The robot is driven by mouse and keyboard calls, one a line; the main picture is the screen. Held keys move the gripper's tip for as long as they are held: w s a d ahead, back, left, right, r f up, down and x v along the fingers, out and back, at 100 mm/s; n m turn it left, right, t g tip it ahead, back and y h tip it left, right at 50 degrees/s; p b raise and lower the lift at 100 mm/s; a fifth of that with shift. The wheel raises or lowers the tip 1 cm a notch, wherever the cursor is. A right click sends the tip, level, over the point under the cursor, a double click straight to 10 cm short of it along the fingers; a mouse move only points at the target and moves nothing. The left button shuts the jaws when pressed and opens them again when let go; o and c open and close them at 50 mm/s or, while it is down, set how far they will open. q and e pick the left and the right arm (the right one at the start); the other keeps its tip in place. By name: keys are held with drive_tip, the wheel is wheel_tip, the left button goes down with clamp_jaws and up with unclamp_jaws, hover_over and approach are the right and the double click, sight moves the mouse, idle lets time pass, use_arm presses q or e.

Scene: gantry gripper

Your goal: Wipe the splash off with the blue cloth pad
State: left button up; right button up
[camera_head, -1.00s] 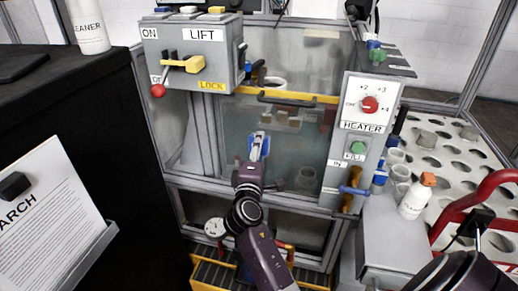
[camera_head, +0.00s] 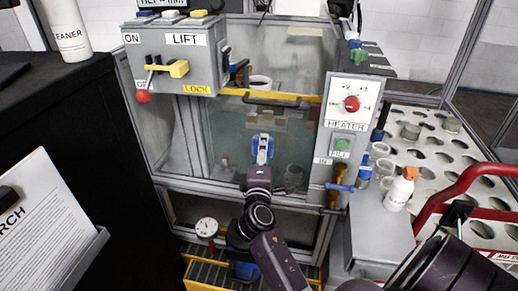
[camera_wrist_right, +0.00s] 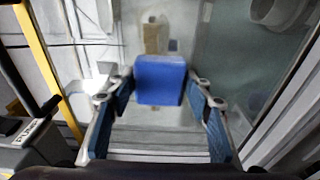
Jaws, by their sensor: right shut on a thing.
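The blue cloth pad (camera_wrist_right: 160,80) is held between the fingertips of my right gripper (camera_wrist_right: 160,98). In the head view, my right gripper (camera_head: 263,147) is in front of the clear window panel (camera_head: 235,130), below its dark handle, with the blue pad small at its tip. The gripper is shut on the pad. I cannot tell whether the pad touches the panel. The panel looks hazy and greenish, and I cannot clearly make out the splash on it. My left gripper is not in view.
A grey LIFT box (camera_head: 187,56) with a yellow handle and red knob is upper left. A HEATER panel (camera_head: 345,127) stands at the right edge of the window. A dark handle (camera_head: 272,100) crosses the panel's top. A white bottle (camera_head: 400,190) stands on a ledge at right.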

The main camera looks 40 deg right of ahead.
sight(297, 148)
drive_tip(key=shift+s+d, duration=0.7)
drive_tip(key=shift+s, duration=0.05)
drive_tip(key=shift+s+d+p, duration=0.3)
drive_tip(key=shift+s+p, duration=0.05)
drive_tip(key=shift+s+d, duration=0.2)
drive_tip(key=shift+s, duration=0.05)
drive_tip(key=shift+s+d, duration=0.25)
drive_tip(key=shift+s, duration=0.05)
drive_tip(key=shift+s+d+p, duration=0.35)
drive_tip(key=shift+s+d, duration=0.2)
drive_tip(key=shift+s, duration=0.15)
drive_tip(key=shift+s+d+f, duration=0.1)
drive_tip(key=shift+s+d, duration=0.1)
drive_tip(key=shift+s, duration=0.05)
drive_tip(key=shift+s+d+p, duration=0.3)
drive_tip(key=shift+s+d, duration=0.1)
drive_tip(key=shift+s, duration=0.1)
drive_tip(key=shift+s+d, duration=0.6)
drive_tip(key=shift+s, duration=0.15)
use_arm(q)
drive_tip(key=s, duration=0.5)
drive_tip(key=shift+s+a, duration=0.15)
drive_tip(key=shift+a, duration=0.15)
